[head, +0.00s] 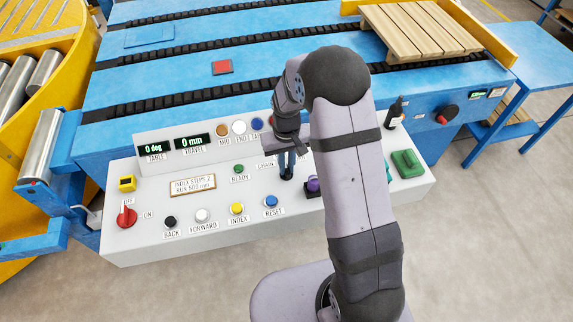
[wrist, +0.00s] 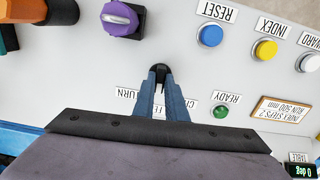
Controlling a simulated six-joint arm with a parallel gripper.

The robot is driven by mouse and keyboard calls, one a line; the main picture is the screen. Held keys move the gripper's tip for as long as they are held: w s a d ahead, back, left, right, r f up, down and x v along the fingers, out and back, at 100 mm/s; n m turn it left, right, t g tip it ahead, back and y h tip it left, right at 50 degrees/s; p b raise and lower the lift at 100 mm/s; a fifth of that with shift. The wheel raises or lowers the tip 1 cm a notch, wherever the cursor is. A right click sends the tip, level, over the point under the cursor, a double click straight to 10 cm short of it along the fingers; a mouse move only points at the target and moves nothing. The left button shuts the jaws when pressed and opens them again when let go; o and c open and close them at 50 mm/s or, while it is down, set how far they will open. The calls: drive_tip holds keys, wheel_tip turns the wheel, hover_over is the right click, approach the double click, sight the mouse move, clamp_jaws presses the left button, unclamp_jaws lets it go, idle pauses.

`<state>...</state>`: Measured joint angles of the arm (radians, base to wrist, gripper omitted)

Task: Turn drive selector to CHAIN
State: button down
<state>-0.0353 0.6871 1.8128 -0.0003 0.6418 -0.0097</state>
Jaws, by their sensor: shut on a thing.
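The drive selector is a small black knob (wrist: 159,68) on the light grey panel, mostly hidden between my fingertips in the wrist view. My gripper (wrist: 160,78) points down and is shut on this knob. In the head view my gripper (head: 287,170) is at the panel, right of the green READY button (head: 239,169). The CHAIN label (head: 265,164) lies up and left of the knob there. In the wrist view, upside-down labels are partly covered by my fingers. Which way the knob's pointer faces is hidden.
A purple knob (wrist: 120,18) sits close beside my fingers. Blue RESET (head: 271,201), yellow INDEX (head: 237,208) and a red OFF/ON switch (head: 127,216) are on the panel. Displays (head: 192,142) read 0 deg and 0 mm.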

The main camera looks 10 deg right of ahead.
drive_tip(key=n, duration=0.4)
drive_tip(key=shift+w+n, duration=0.1)
drive_tip(key=shift+n, duration=2.1)
drive_tip(key=c, duration=1.8)
unclamp_jaws()
drive_tip(key=shift+r, duration=0.1)
drive_tip(key=shift+r+b, duration=1.15)
drive_tip(key=shift+r, duration=2.45)
